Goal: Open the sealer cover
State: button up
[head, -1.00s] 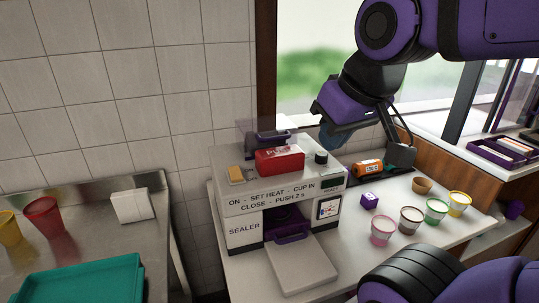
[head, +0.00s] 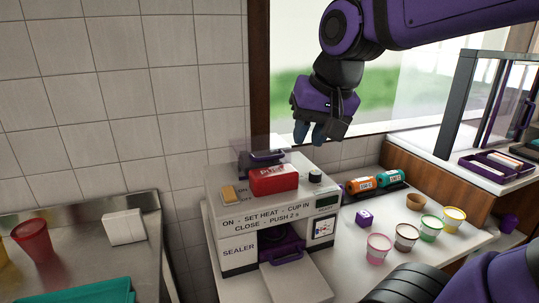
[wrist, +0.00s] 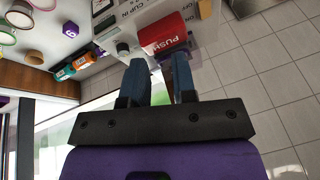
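The sealer (head: 225,250) is a pale grey box with printed steps, standing by the wall on the counter. A red PUSH bar (head: 285,180) lies on its top and also shows in the wrist view (wrist: 168,38). A see-through panel with a dark purple handle (head: 262,158) stands at the top's back edge; whether it is the cover I cannot tell. A purple piece with a handle (head: 287,257) sits in the front opening. My gripper (head: 311,136) is above and behind the sealer, apart from it. Its blue fingers (wrist: 158,75) are apart with nothing between them.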

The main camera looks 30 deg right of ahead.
jog(key=w+d+m+g, duration=0.1)
jog(key=w+d+m, duration=0.2)
jog(key=w+m, duration=0.65)
jog(key=m+g+h, duration=0.1)
jog(key=m+g, duration=0.1)
jog(key=m, duration=0.4)
send_near(271, 152)
jog(key=s+a+r, duration=0.2)
jog(key=s, duration=0.2)
jog(key=f, duration=0.3)
jog(key=w+f, duration=0.1)
jog(key=f, duration=0.2)
jog(key=w+f, duration=0.1)
jog(key=f, duration=0.3)
jog(key=shift+w+d+f, duration=0.1)
jog(key=shift+w+d, duration=0.15)
grip_shut()
